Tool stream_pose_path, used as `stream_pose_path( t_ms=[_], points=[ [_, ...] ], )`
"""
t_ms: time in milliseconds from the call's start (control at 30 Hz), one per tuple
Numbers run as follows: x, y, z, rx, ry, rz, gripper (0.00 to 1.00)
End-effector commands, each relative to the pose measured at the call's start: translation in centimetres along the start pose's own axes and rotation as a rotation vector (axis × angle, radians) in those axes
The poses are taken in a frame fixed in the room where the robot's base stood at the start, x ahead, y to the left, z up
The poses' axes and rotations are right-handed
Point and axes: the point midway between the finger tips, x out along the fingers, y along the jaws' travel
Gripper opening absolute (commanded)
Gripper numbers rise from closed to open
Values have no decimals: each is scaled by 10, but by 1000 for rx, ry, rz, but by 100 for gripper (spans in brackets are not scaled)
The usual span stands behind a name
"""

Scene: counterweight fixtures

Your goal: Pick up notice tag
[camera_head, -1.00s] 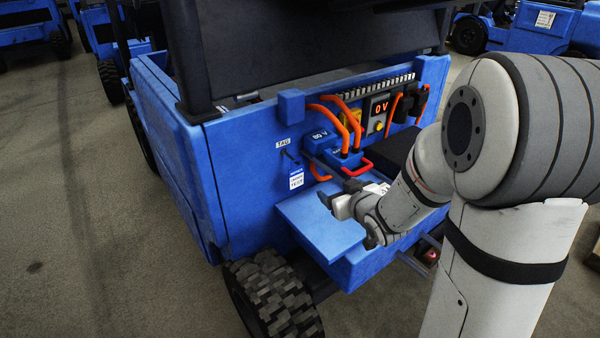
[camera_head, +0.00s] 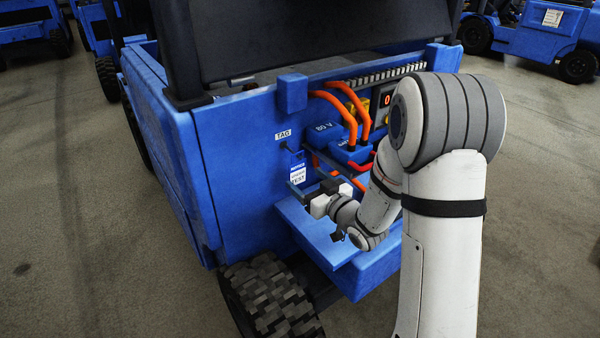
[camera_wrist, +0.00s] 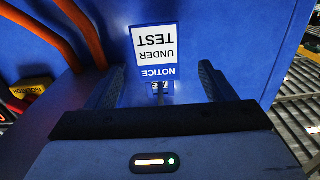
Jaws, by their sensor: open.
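The notice tag (camera_head: 298,174) is a small white and blue card reading "NOTICE UNDER TEST". It hangs on the blue panel (camera_head: 240,165) below a peg and a "TAG" label (camera_head: 283,135). In the wrist view the tag (camera_wrist: 156,45) appears upside down, just beyond the fingertips and between their lines. My gripper (camera_head: 308,190) is at the tag's lower right in the head view, close to the panel. In the wrist view my gripper (camera_wrist: 161,80) is open, one finger on each side of the tag's blue end, with nothing held. Whether the fingers touch the panel I cannot tell.
A blue ledge (camera_head: 318,238) juts out under my gripper. Orange cables (camera_head: 350,98) and a blue "80 V" connector (camera_head: 327,132) are right of the tag. A black tyre (camera_head: 268,298) is below.

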Motion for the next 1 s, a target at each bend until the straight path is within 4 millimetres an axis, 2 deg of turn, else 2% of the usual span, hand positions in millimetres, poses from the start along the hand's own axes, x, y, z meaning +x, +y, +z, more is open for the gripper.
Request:
stream_pose_path(
  t_ms=[100,267,600,867,1000],
  points=[
    [15,2,1,-1,-1,3,76],
    [25,3,1,0,0,5,76],
    [69,5,-1,0,0,7,76],
    [72,6,-1,1,-1,9,76],
    [71,6,-1,0,-1,9,66]
  ],
)
